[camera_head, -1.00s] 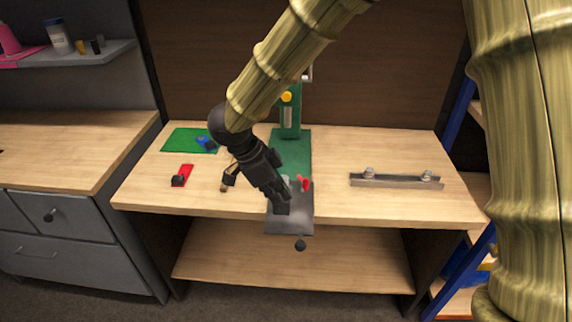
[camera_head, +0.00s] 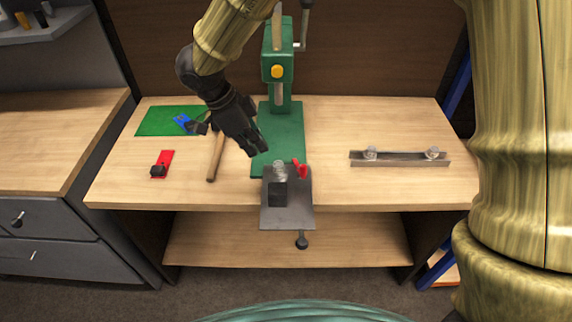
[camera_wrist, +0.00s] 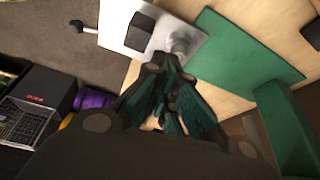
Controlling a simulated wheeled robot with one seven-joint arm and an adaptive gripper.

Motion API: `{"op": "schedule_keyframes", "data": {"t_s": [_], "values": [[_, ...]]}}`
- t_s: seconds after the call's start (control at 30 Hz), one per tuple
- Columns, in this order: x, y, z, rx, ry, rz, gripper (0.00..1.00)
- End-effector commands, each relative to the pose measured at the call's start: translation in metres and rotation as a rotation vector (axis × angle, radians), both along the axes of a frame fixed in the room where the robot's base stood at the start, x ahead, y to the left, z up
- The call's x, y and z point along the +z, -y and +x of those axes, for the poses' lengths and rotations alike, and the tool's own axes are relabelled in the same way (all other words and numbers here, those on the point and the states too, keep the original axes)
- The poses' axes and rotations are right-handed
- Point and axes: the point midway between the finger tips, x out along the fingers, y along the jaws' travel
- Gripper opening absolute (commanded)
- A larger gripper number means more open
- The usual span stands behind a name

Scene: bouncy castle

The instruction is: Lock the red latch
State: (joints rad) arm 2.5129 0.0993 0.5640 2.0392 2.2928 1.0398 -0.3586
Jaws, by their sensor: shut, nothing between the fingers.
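A small red lever (camera_head: 301,169), which looks like the red latch, stands on a grey metal plate (camera_head: 288,215) at the table's front edge. A silver post (camera_head: 279,170) and a black block (camera_head: 277,194) are beside it. My gripper (camera_head: 257,149) is shut and empty, up and left of the lever, over the green press base. In the wrist view the fingers (camera_wrist: 165,125) are together, with the grey plate (camera_wrist: 118,35) and silver post (camera_wrist: 178,42) beyond them. The red lever does not show clearly there.
A green press (camera_head: 278,60) stands behind. A hammer (camera_head: 216,157), a red piece with a black knob (camera_head: 161,164) and a green mat (camera_head: 165,121) with a blue item lie left. A metal bar (camera_head: 400,158) lies right. The table between plate and bar is clear.

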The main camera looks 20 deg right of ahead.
Motion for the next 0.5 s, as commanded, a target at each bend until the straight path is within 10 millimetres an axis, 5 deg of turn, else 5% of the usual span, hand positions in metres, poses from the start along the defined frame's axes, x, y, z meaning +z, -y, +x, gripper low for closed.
{"op": "schedule_keyframes", "data": {"t_s": [0.5], "values": [[-0.075,0.029,-0.002,0.000,-0.005,-0.003,0.00]]}}
